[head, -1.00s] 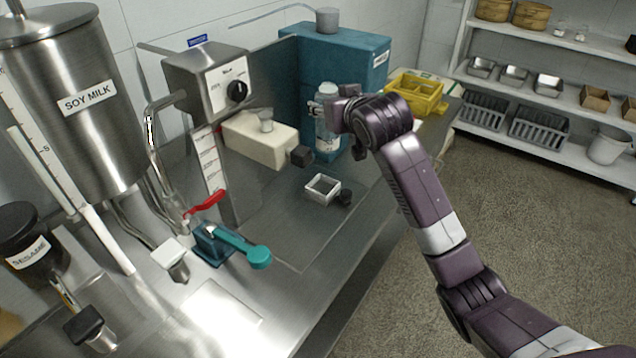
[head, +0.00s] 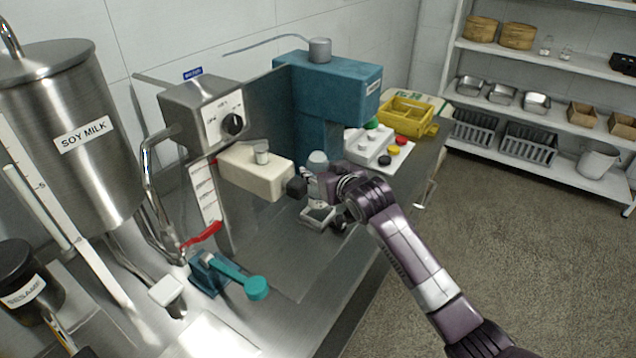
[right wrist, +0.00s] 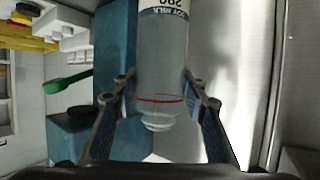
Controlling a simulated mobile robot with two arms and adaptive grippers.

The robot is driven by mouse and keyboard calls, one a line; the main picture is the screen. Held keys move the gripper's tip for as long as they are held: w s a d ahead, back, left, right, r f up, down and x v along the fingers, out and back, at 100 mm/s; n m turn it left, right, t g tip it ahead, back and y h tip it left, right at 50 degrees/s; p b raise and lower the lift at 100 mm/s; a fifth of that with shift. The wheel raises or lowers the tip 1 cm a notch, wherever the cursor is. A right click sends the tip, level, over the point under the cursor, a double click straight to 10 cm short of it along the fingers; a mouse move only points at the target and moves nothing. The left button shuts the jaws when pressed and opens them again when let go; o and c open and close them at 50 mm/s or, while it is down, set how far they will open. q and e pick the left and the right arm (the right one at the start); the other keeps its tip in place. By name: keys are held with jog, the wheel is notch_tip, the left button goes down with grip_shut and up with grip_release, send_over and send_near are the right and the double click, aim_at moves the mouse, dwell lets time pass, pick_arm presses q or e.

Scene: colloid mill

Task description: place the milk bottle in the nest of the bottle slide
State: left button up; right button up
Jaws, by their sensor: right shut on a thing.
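The milk bottle (head: 317,158) shows its pale top in the head view, just right of the dark end of the cream block. I cannot tell whether the bottle touches the nest. My left gripper is out of view.
The cream block (head: 252,172) juts out from the dial unit (head: 205,110) close left of the gripper. The teal machine (head: 335,85) stands behind. A button panel (head: 375,147) and yellow crate (head: 408,117) are beyond. A teal-handled lever (head: 240,277) is at front left.

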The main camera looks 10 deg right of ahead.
jog(key=shift+f, duration=2.25)
jog(key=o, duration=1)
jog(key=v, duration=1.2)
jog(key=shift+r+b, duration=0.1)
jog(key=shift+b, duration=0.3)
